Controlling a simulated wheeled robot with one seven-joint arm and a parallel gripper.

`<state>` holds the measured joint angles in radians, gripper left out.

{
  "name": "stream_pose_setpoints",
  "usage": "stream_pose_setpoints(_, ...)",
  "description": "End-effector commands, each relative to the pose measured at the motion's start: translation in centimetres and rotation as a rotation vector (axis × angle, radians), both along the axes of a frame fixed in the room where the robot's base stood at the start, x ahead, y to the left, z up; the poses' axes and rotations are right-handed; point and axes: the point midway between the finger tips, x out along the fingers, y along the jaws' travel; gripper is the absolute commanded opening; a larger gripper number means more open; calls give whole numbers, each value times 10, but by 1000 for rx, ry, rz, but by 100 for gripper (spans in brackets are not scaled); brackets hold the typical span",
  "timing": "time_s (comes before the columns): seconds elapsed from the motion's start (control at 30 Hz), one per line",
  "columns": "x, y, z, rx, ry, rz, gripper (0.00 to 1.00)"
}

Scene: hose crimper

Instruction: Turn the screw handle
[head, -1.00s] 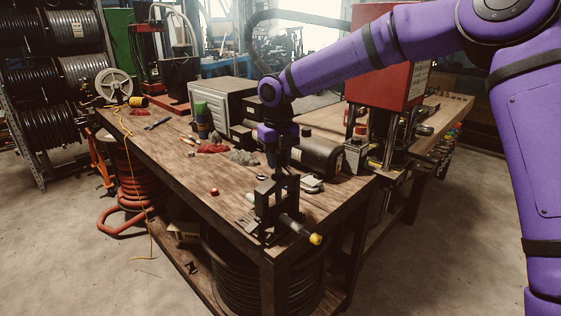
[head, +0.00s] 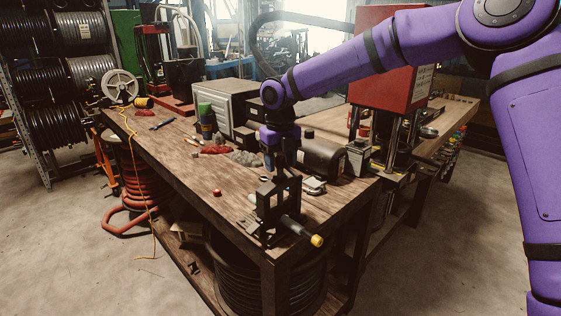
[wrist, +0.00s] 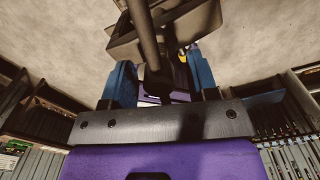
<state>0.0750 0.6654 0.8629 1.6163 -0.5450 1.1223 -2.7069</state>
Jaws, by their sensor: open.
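The hose crimper (head: 268,205), a dark metal frame, stands upright on the near corner of the wooden workbench (head: 180,165). A bar with a yellow end (head: 316,240) sticks out from it toward the front right. My gripper (head: 282,160) points down over the top of the crimper. In the wrist view, my gripper (wrist: 160,72) has its two blue fingers apart. A dark rod (wrist: 147,35), seemingly the screw handle, reaches down between them. I cannot tell whether either finger touches it. The crimper's lower part is partly hidden behind the rod there.
A small red ball (head: 217,193) lies left of the crimper. Behind my gripper are a dark cylinder (head: 325,158), a grey box (head: 230,103) and red cloth (head: 215,150). A red press (head: 388,70) stands at the right. The bench's left front is mostly clear.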

Motion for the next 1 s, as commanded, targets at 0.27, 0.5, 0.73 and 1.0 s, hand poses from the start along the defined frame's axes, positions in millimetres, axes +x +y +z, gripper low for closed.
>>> stream_pose_setpoints(0.27, 1, 1, 23, 1, -5, -1, 54)
stream_pose_setpoints(0.5, 1, 0, 68, 1, -4, -1, 54)
stream_pose_setpoints(0.73, 1, 0, 99, 0, -1, 0, 54)
stream_pose_setpoints(1.0, 1, 0, 108, 0, 1, 1, 54)
